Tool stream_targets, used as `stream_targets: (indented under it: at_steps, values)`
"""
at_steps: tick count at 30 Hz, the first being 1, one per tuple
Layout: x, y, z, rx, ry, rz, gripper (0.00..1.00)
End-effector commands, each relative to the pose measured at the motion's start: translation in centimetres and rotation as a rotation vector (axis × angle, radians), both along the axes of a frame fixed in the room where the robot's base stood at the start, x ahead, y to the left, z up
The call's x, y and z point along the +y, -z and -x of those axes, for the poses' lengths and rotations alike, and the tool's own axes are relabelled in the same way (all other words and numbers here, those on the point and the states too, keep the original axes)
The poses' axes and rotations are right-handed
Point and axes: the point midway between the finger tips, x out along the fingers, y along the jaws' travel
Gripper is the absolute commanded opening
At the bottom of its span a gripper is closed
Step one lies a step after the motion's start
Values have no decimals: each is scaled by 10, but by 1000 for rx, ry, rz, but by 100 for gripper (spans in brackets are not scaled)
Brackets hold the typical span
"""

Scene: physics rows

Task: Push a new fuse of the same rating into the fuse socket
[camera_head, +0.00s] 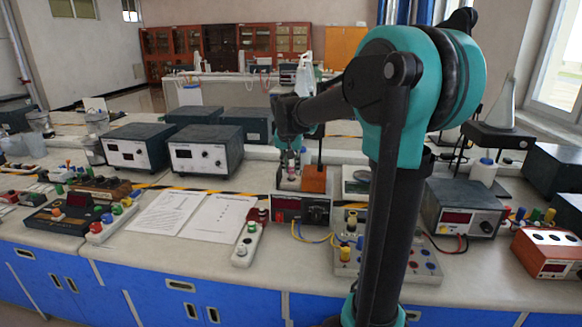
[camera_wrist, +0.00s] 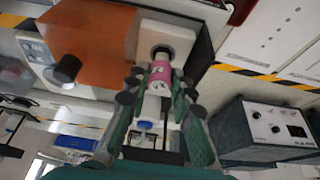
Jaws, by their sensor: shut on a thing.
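In the wrist view my gripper (camera_wrist: 159,92) is shut on a fuse (camera_wrist: 160,76), a small cylinder with a pink band and a white body. The fuse's far end lies at the lower edge of a round dark opening in a pale block, the fuse socket (camera_wrist: 178,38). I cannot tell whether its tip is inside the opening or just in front of it. The rating on the fuse is not readable. In the head view my gripper (camera_head: 291,160) is small, above the bench next to an orange block (camera_head: 314,180), and the fuse there is hard to make out.
The orange block stands close beside the socket. A meter with a red display (camera_head: 287,205) is in front. Two grey power supplies (camera_head: 206,151) stand to the left, with open papers (camera_head: 220,216) before them.

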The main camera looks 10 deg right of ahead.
Motion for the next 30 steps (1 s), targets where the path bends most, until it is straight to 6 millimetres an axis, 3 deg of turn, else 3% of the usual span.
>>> stream_targets:
  at_steps: [30]
  values:
    - [0,8,0,0,0,0,1]
